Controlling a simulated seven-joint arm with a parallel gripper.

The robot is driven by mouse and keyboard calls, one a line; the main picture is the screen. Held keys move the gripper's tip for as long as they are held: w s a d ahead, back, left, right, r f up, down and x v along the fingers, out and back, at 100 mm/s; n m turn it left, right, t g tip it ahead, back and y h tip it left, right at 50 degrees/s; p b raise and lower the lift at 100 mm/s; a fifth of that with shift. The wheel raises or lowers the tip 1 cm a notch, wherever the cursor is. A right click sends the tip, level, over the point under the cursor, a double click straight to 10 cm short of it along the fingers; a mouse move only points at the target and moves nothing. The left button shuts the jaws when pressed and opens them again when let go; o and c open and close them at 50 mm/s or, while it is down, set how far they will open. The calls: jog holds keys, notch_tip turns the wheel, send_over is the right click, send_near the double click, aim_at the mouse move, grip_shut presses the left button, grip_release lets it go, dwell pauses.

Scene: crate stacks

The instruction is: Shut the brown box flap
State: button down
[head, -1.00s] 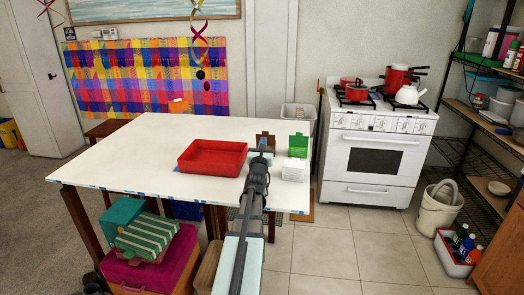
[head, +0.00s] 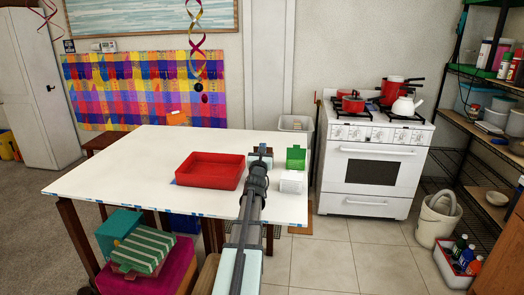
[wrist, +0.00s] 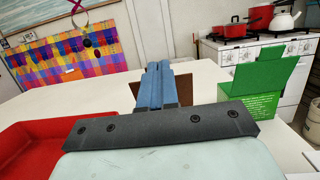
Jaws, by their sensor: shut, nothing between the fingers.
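The brown box (wrist: 182,88) shows in the wrist view only as brown patches on both sides of my fingers, straight ahead of them. Its middle is hidden, and I cannot tell how far its flap is tilted. In the head view my gripper covers nearly all of it, near the right side of the white table. My gripper (wrist: 160,68) has its two blue fingers together, with nothing between them. In the head view the gripper (head: 262,150) is over the table, in front of the brown box. I cannot tell whether the fingers touch it.
A red tray (head: 210,171) lies left of my gripper on the white table (head: 130,165). To the right are a green box (head: 296,157) with its flap raised and a white box (head: 291,182). The table's left part is clear. A white stove (head: 373,165) stands beyond.

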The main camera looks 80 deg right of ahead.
jog(key=shift+s+d+r+y, duration=0.1)
jog(key=shift+d+y, duration=0.05)
jog(key=shift+y, duration=0.55)
jog(key=shift+w+d+r, duration=0.1)
jog(key=shift+d+r, duration=0.15)
jog(key=shift+d, duration=0.5)
jog(key=shift+w+d+r, duration=0.1)
jog(key=shift+d+r, duration=0.2)
jog(key=shift+d, duration=0.4)
jog(key=shift+w+d+r, duration=0.1)
jog(key=shift+d+r, duration=0.15)
jog(key=shift+d, duration=0.5)
jog(key=shift+d+f, duration=0.2)
jog(key=shift+d, duration=1.3)
jog(key=shift+d+f, duration=0.5)
jog(key=shift+d, duration=0.4)
jog(key=shift+d+f, duration=0.1)
